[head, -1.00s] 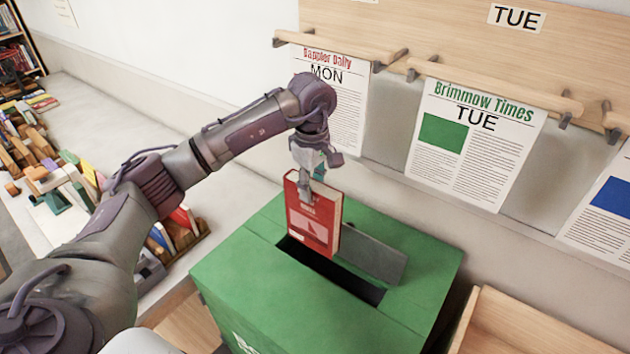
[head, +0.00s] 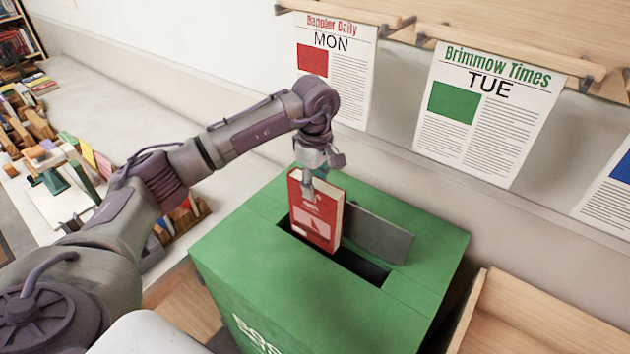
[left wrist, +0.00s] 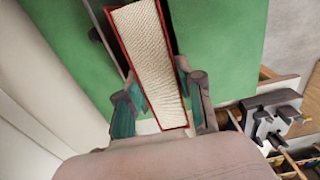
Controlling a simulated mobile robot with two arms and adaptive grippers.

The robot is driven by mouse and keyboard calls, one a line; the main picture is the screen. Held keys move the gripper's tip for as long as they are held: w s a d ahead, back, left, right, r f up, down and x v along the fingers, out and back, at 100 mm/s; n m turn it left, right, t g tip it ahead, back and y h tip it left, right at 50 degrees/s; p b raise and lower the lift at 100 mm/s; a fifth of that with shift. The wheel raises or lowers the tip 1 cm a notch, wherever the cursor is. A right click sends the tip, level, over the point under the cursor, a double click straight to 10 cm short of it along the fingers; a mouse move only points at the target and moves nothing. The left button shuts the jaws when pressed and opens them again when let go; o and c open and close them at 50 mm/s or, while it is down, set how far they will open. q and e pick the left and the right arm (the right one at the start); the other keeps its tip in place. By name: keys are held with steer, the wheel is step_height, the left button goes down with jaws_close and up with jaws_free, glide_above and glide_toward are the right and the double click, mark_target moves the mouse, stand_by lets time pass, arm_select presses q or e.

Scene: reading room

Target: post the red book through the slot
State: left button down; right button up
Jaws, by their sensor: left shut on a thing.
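The red book (head: 315,216) stands upright over the dark slot (head: 362,264) in the top of the green box (head: 258,284). Its lower edge is at the left part of the slot; I cannot tell how far it is inside. My left gripper (head: 309,180) is shut on the book's upper end. In the left wrist view the book's pale page edges (left wrist: 150,62) lie between the two fingers (left wrist: 160,108), with the green box top beyond. A grey flap (head: 375,231) stands raised along the slot's far side. My right gripper is not in view.
A wooden tray (head: 545,318) is right of the box. Newspapers (head: 487,112) hang on wooden rails on the wall behind. Books and wooden blocks (head: 30,135) crowd the counter at the left.

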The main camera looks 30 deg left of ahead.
mark_target(315, 205)
arm_select(q)
steer(key=shift+f+b, duration=2.45)
steer(key=shift+f, duration=0.8)
steer(key=c, duration=0.7)
jaws_free()
steer(key=shift+o, duration=0.2)
step_height(315, 205, up, 12)
